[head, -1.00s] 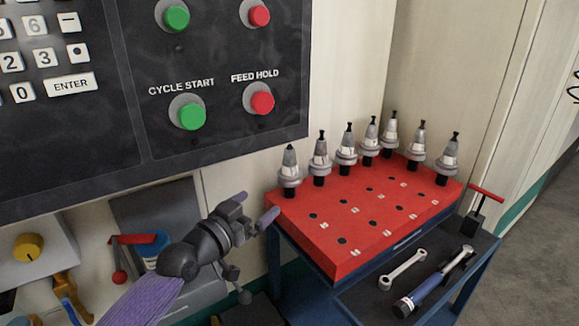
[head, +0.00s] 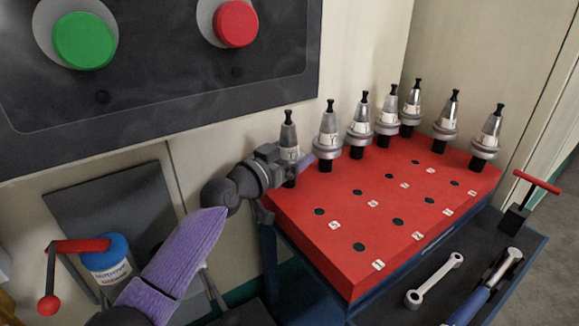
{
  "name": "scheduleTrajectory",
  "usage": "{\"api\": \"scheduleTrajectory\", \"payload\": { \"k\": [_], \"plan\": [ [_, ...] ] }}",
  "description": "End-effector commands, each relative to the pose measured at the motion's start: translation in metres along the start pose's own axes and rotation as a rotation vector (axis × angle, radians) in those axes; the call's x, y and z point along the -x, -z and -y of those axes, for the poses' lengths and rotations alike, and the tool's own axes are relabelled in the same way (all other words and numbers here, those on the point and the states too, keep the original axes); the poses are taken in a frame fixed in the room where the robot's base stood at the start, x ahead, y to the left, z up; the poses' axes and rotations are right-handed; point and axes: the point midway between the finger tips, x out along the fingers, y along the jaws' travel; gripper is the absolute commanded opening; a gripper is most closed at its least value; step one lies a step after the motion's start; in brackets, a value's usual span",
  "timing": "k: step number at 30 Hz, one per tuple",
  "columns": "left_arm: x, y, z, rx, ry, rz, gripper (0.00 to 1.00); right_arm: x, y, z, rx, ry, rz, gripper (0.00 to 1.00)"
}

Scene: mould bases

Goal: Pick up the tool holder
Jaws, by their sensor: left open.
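Several grey tapered tool holders with black tips stand upright along the back and right edges of the red rack (head: 350,260). The leftmost tool holder (head: 288,132) stands at the rack's back left corner. My left gripper (head: 289,166) is open at this tool holder's lower part. One purple finger shows just right of the holder and the dark gripper body is to its left. The gripper partly hides the holder's collar; I cannot tell whether the fingers touch it. My right gripper is not in view.
Nearest on the right is another tool holder (head: 327,131), close to the finger. The rack's front holes are empty. A dark tray with a wrench (head: 434,279) and a red T-handle tool (head: 535,183) lies right. The control panel (head: 180,110) hangs behind left.

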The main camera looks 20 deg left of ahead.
Motion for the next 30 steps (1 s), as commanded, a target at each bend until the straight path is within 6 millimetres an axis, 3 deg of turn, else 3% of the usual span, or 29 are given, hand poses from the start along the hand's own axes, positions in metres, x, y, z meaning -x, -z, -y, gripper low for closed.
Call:
{"api": "scheduleTrajectory", "payload": {
  "k": [5,19,30],
  "plan": [
    [-0.0003,0.0020,0.0000,-0.001,0.000,-0.001,1.00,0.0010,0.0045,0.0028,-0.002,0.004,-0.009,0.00],
    [0.0001,0.0014,0.0001,0.000,0.000,0.000,0.03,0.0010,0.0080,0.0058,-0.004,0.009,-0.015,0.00],
    [0.0002,0.0071,0.0004,-0.001,0.001,-0.007,0.00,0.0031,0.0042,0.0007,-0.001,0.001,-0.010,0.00]
  ]
}}
